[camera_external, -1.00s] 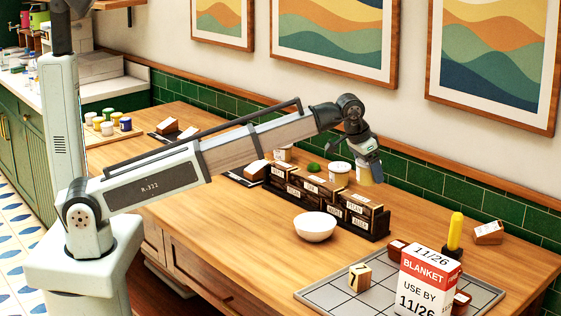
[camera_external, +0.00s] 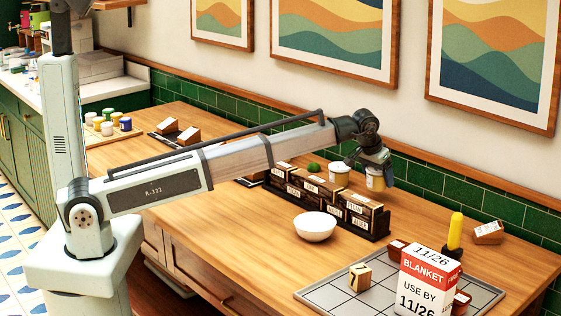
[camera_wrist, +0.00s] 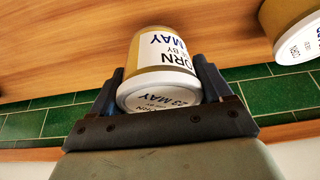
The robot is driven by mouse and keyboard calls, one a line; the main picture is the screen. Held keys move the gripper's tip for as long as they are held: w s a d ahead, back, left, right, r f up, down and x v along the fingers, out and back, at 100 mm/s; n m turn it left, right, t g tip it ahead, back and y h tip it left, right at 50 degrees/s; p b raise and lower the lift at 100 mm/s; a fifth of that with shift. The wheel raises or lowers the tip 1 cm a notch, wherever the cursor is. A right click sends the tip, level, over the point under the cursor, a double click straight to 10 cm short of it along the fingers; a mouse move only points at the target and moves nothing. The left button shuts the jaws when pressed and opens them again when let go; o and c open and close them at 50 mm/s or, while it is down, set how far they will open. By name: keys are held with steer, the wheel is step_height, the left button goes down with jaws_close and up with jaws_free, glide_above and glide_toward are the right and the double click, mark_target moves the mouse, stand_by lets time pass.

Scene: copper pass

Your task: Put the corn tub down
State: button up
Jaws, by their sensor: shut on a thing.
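The corn tub is a yellow-tan tub with a white lid and a white label reading "CORN" and "23 MAY". It fills the middle of the wrist view (camera_wrist: 163,60), between the two fingers of my gripper (camera_wrist: 163,90), which is shut on it. In the external view the corn tub (camera_external: 376,180) hangs from my gripper (camera_external: 374,168), behind the right part of the dark rack. I cannot tell whether its base touches the table.
A similar tub (camera_external: 339,175) stands just left of it and also shows in the wrist view (camera_wrist: 290,25). The dark rack (camera_external: 367,232) with labelled boxes stands in front. A white bowl (camera_external: 315,228) is nearer. A green tiled wall (camera_external: 420,178) is close behind.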

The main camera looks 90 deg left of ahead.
mark_target(378, 187)
steer(key=shift+f, duration=1.95)
steer(key=shift+f, duration=0.1)
steer(key=o, duration=1.1)
steer(key=v, duration=1.2)
